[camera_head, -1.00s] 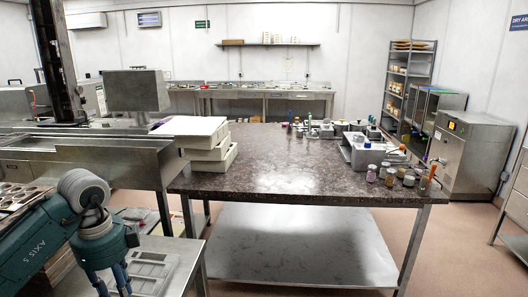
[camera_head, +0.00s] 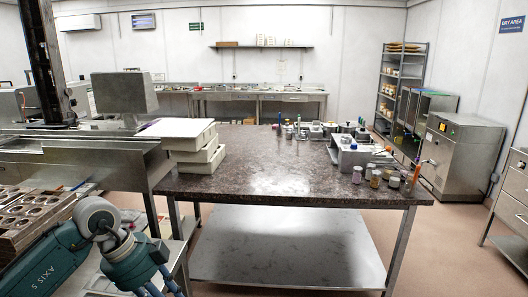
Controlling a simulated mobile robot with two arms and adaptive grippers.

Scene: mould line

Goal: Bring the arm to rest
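My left arm comes in at the lower left of the head view, teal with grey joints. My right arm and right gripper are not in view. No held object is visible.
A dark stone-topped table (camera_head: 285,185) stands ahead, with stacked white trays (camera_head: 190,148) at its left and jars (camera_head: 375,177) at its right. A wooden mould tray (camera_head: 28,215) lies near my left arm. A steel cabinet (camera_head: 460,155) stands at right. Floor right of the table is clear.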

